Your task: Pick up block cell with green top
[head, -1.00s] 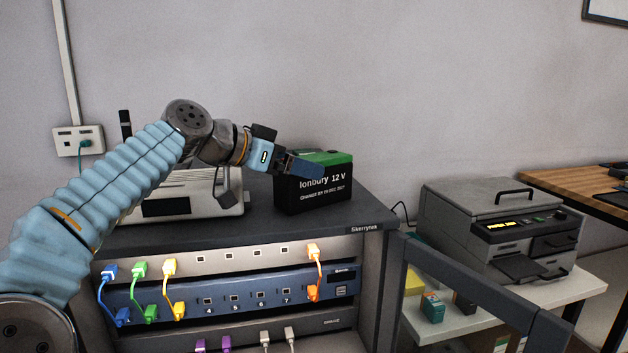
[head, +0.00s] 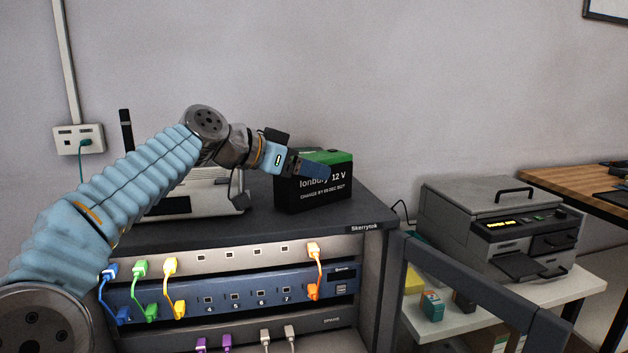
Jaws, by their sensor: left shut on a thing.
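The block cell (head: 313,195) is a black box with a green top and the white text "Ionbury 12 V" on its front. It stands upright on the dark top of the rack cabinet, near the right side. My left gripper (head: 322,171) reaches in from the left, and its blue finger lies across the upper front of the block cell. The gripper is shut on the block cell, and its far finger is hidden. The cell's base appears to rest on the cabinet top. My right gripper is not in view.
A grey device with an antenna (head: 195,195) stands on the rack cabinet (head: 265,226) left of the cell, partly behind my arm. Coloured cables plug into the rack below. A printer (head: 500,225) stands on a white shelf at the right. An open rack door (head: 480,295) is in front of it.

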